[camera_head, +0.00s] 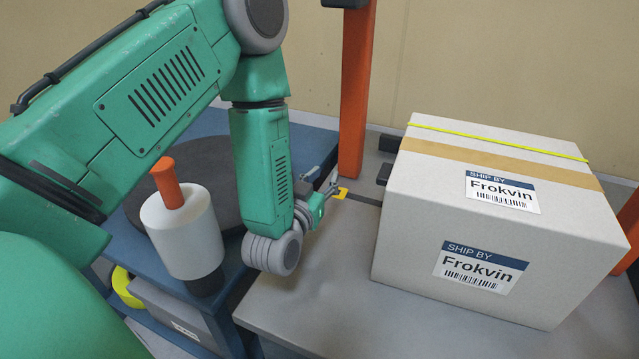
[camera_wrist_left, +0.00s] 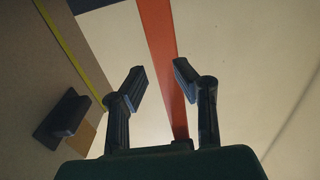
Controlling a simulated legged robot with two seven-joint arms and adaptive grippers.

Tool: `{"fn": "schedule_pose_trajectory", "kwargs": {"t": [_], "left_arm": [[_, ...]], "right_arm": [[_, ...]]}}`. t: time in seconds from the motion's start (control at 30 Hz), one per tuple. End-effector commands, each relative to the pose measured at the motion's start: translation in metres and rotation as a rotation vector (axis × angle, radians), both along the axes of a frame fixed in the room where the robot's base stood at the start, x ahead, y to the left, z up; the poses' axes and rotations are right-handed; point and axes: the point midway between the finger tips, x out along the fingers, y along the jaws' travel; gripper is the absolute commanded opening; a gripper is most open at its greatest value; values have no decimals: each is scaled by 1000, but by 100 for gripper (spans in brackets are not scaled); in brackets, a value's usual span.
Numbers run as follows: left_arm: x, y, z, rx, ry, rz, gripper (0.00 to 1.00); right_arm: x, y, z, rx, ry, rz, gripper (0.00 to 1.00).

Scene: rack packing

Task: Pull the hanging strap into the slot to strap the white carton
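The white carton (camera_head: 410,220) stands on the grey table at the right, with Frokvin labels on its top and front. A thin yellow-green strap (camera_head: 490,142) runs across its top near the back edge. In the left wrist view the strap (camera_wrist_left: 72,45) runs along the carton's face (camera_wrist_left: 40,60) at the left. My left gripper (camera_head: 335,190) is left of the carton, apart from it. In the wrist view its fingers (camera_wrist_left: 162,83) stand apart with no strap between them. A small yellow piece (camera_head: 341,194) shows by its tip; I cannot tell what it is. The slot cannot be made out. My right gripper is out of view.
An orange post (camera_head: 356,90) rises behind the table, with dark brackets (camera_head: 389,144) near the carton. A blue stand (camera_head: 235,270) at the left holds a white roll (camera_head: 182,232) with an orange handle. The grey table's (camera_head: 310,300) front left is clear.

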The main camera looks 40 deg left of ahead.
Motion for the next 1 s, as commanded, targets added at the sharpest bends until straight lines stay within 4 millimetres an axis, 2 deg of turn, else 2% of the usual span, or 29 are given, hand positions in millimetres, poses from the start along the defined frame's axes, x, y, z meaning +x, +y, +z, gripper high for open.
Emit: {"fn": "schedule_pose_trajectory", "kwargs": {"t": [0.1, 0.23, 0.8, 0.87, 1.0], "left_arm": [[-16, -4, -1, 0, 2, 0, 25], [-24, -6, -1, 1, 1, 0, 25], [-26, -6, 0, 0, -1, 0, 25], [-26, -6, 3, 0, -1, 0, 25], [-26, -6, 25, 0, -1, 0, 25]], "right_arm": [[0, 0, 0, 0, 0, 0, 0], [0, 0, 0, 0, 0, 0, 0], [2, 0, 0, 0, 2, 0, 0], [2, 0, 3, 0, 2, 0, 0], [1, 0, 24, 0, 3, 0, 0]]}}
